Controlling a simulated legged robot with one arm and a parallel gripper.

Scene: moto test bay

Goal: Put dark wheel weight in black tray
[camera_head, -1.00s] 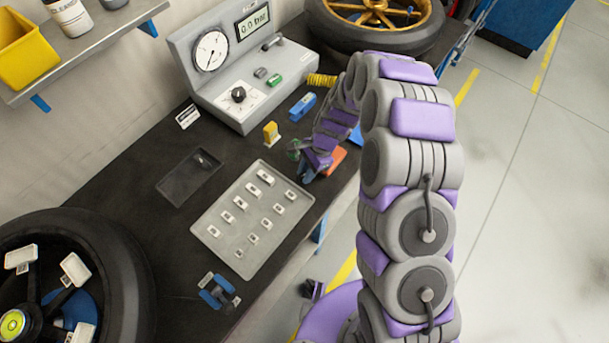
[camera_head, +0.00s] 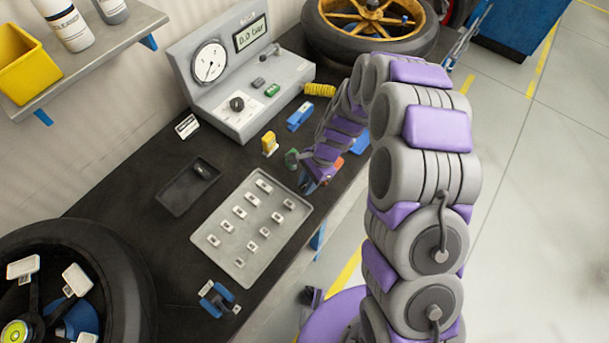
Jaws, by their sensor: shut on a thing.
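The black tray (camera_head: 181,203) lies on the dark bench, left of the grey tray. A small dark piece with a pale mark (camera_head: 202,171), probably a dark wheel weight, sits inside at its upper right. My gripper (camera_head: 309,185) is low by the grey tray's upper right edge, right of the black tray and apart from it. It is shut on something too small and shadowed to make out. The fingertips are partly hidden by my own arm.
The grey tray (camera_head: 236,268) holds several pale weights in rows. A yellow item (camera_head: 269,143), a green item (camera_head: 291,158) and a blue item (camera_head: 300,114) stand near my gripper. The gauge box (camera_head: 243,78) is behind. A tyre (camera_head: 110,262) fills the lower left.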

